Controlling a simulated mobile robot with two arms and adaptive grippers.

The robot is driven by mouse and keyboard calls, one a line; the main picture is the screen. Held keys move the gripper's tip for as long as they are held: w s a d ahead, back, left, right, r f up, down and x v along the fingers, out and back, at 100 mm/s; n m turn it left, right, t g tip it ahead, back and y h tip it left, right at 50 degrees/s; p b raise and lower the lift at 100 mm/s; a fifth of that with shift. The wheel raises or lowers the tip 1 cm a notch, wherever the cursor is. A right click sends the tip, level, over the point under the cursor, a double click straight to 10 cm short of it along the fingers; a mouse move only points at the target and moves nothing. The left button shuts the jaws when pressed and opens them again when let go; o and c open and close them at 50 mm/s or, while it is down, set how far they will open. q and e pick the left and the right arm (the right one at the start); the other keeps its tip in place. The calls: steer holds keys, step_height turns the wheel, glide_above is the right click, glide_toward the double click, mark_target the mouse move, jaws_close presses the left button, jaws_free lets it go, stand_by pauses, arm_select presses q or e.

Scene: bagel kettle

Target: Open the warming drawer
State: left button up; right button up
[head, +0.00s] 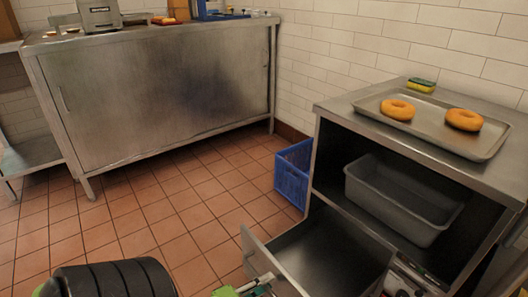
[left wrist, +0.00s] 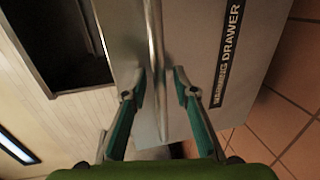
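The warming drawer (head: 325,258) stands pulled out from the lower part of the steel cabinet at the right, and its empty-looking inside shows. In the left wrist view its front panel (left wrist: 200,45) carries a black label reading "WARMING DRAWER". The bar handle (left wrist: 155,35) runs up the picture between my left gripper's fingers (left wrist: 160,76). In the head view only a small part of my left gripper (head: 250,288) shows at the bottom edge. My right gripper is not in view.
On the cabinet top, a tray (head: 440,133) holds two bagels (head: 398,109), with a sponge (head: 422,85) behind it. A grey bin (head: 400,205) sits on the shelf above the drawer. A blue crate (head: 292,175) stands beside the cabinet. The tiled floor at left is clear.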

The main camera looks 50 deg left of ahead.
arm_select(q)
steer(key=v, duration=1.2)
steer(key=shift+a, duration=0.1)
